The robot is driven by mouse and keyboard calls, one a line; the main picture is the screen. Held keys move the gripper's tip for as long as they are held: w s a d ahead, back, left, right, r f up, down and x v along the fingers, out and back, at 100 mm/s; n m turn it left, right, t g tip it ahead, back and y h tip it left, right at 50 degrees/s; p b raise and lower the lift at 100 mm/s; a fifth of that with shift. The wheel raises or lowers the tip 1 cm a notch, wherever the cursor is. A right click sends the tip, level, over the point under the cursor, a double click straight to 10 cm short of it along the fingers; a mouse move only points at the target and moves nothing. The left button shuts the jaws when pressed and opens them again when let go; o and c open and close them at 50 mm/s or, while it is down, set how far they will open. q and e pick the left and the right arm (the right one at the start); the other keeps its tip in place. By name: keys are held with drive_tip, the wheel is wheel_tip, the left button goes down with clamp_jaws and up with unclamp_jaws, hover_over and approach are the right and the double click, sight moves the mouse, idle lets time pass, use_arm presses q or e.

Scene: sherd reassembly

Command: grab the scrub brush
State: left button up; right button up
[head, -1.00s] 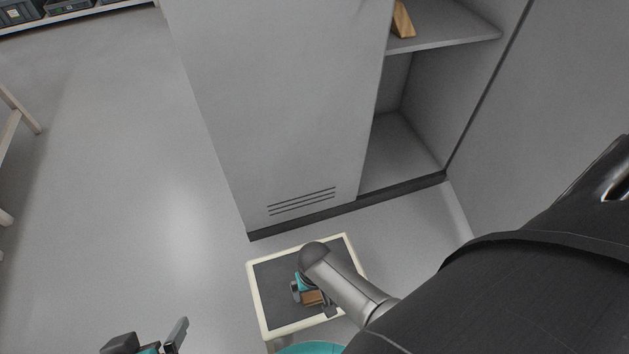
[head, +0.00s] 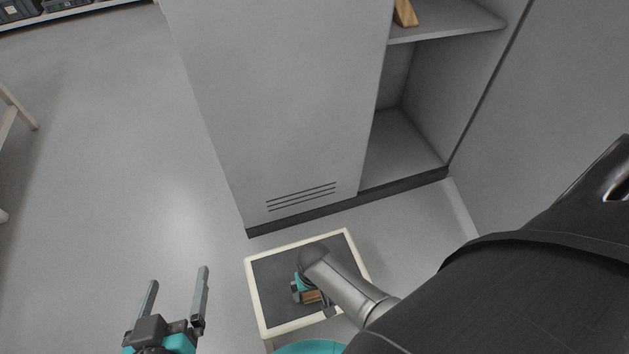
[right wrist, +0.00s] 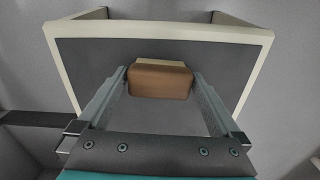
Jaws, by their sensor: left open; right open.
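The scrub brush appears as a brown wooden block with a paler strip along its far edge (right wrist: 160,80) in the right wrist view. It lies on the dark top of a small cream-rimmed stand. In the head view only part of the brush (head: 312,297) shows beside my right gripper (head: 312,301). My right gripper, also in the right wrist view (right wrist: 162,75), is open, with one finger on each side of the brush. I cannot tell whether the fingers touch it. My left gripper (head: 178,275) is open and empty over the floor at lower left.
The cream-rimmed stand (head: 257,300) stands on the floor in front of a grey cabinet (head: 285,110). An open shelf (head: 445,25) at the right holds a wooden piece (head: 405,13). Clear floor lies at the left, with a wooden frame (head: 12,120) at the far left edge.

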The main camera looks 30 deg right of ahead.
drive_tip(key=shift+f, duration=0.1)
drive_tip(key=c, duration=1.1)
